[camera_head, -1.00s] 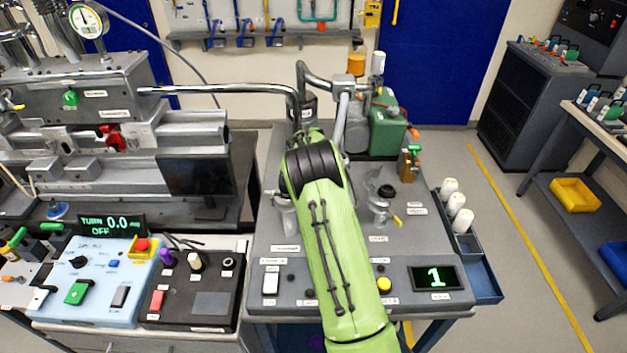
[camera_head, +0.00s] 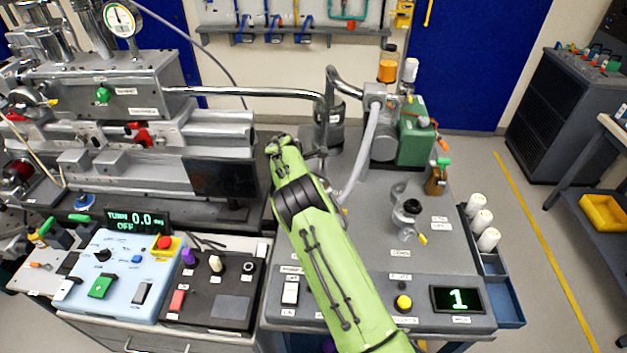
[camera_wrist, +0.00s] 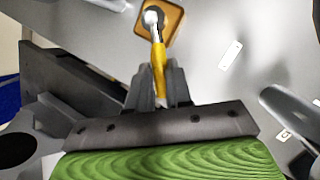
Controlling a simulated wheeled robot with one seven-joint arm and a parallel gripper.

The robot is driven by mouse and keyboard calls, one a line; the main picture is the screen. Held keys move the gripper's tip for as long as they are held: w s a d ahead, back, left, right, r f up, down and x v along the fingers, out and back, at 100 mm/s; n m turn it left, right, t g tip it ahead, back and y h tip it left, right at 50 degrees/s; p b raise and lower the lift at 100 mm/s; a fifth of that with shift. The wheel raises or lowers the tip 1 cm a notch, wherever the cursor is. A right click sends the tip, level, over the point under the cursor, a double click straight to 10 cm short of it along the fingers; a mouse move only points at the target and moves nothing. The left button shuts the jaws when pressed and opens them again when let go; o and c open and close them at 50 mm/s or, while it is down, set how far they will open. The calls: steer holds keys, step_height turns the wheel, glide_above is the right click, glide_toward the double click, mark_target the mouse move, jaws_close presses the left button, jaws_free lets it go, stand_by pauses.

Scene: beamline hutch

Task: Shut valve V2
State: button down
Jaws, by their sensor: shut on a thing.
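In the wrist view, my gripper (camera_wrist: 160,92) is shut on a yellow lever handle (camera_wrist: 158,60). The lever runs from a silver pivot (camera_wrist: 152,17) on a square brass-coloured body (camera_wrist: 174,20) down between my fingers. No label naming it V2 is readable. In the head view, my gripper (camera_head: 277,143) is at the far left part of the grey bench (camera_head: 370,235), beside the upright dark pump-like cylinder (camera_head: 328,135); the held lever is hidden there. A brass valve with a green handle (camera_head: 437,177) stands at the bench's right, apart from my gripper.
A chrome pipe (camera_head: 245,91) and a grey hose (camera_head: 362,150) pass close to my arm. The display (camera_head: 458,299) reads 1.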

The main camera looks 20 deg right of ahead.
steer(key=shift+w+a+m, duration=0.1)
steer(key=shift+w+m, duration=0.2)
steer(key=shift+m, duration=0.2)
steer(key=c, duration=1)
jaws_free()
steer(key=shift+c, duration=0.2)
steer(key=p+v, duration=0.1)
steer(key=v, duration=1.4)
steer(key=shift+w+a+r, duration=0.2)
steer(key=shift+a+r, duration=0.1)
steer(key=shift+r, duration=0.05)
